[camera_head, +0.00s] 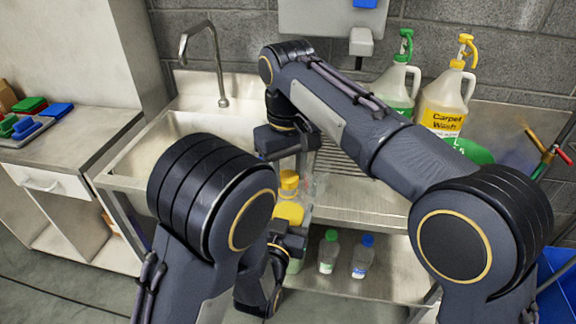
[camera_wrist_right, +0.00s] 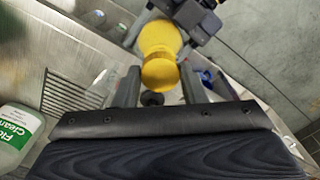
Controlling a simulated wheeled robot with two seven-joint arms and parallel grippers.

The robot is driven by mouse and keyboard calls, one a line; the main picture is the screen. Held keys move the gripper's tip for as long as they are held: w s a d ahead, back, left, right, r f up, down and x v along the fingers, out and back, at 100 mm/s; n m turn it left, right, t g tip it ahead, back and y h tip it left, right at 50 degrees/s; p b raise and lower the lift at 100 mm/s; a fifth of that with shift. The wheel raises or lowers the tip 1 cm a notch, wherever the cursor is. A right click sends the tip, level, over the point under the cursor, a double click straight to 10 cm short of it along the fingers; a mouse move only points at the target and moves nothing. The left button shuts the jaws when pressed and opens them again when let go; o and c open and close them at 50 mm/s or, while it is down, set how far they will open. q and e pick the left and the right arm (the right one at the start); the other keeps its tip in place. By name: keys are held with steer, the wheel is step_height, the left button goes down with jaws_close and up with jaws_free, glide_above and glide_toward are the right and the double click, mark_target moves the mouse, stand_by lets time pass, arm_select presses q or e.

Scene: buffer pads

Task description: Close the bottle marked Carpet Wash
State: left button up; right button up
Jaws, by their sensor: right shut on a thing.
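A small bottle with a yellow body (camera_head: 290,212) stands over the sink unit's front edge, partly behind my left arm. Its printed name is hidden. A yellow cap (camera_head: 289,182) is just above it. In the right wrist view the cap (camera_wrist_right: 160,72) sits between the fingers of my right gripper (camera_wrist_right: 160,84), with the yellow bottle part (camera_wrist_right: 160,38) right behind it. My right gripper (camera_head: 292,166) is shut on the cap. I cannot tell whether cap and bottle touch. My left gripper (camera_head: 288,236) is beside the bottle; its fingers are mostly hidden.
A large jug marked Carpet Wash (camera_head: 443,105), with a yellow pump, and a green-labelled jug (camera_head: 397,85) stand at the back right. A sink (camera_head: 150,150) lies left. Bottles with green (camera_head: 328,252) and blue caps (camera_head: 363,256) stand on the lower shelf.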

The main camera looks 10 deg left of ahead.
steer(key=shift+f, duration=0.2)
steer(key=shift+f, duration=0.5)
stand_by(0.5)
